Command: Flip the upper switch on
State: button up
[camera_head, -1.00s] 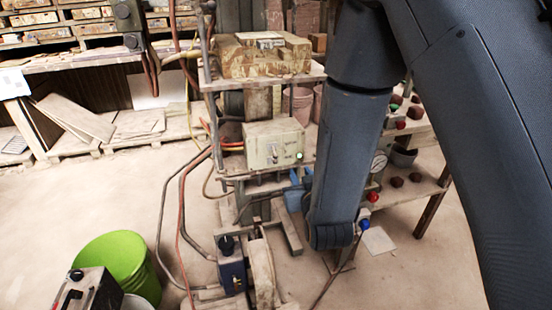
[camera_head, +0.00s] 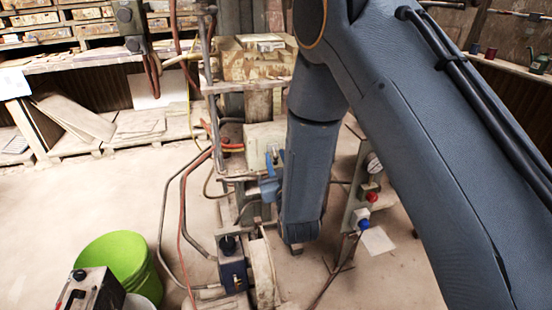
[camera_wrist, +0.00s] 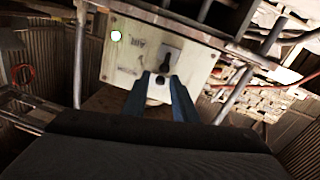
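The cream switch box (camera_head: 258,135) stands on the middle shelf of the rack in the head view, partly covered by my arm. In the wrist view the box (camera_wrist: 125,62) looks turned upside down, with a lit round lamp (camera_wrist: 116,36) at left. One dark switch (camera_wrist: 168,55) shows on its face. Another dark switch (camera_wrist: 160,80), lower in this picture and so apparently the upper one, lies between my fingertips. My gripper (camera_wrist: 160,76) is open, its two blue fingers apart and close to the box face; contact is unclear. The blue fingers also show in the head view (camera_head: 270,172). Switch positions are hard to read.
A blue box with a black knob (camera_head: 230,258) stands low at the rack's front. A green bucket (camera_head: 118,262) is at lower left. Hoses hang beside the rack. A post with a gauge and red and blue knobs (camera_head: 365,195) stands right of my arm.

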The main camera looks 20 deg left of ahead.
jog(key=shift+w, duration=0.1)
grip_shut()
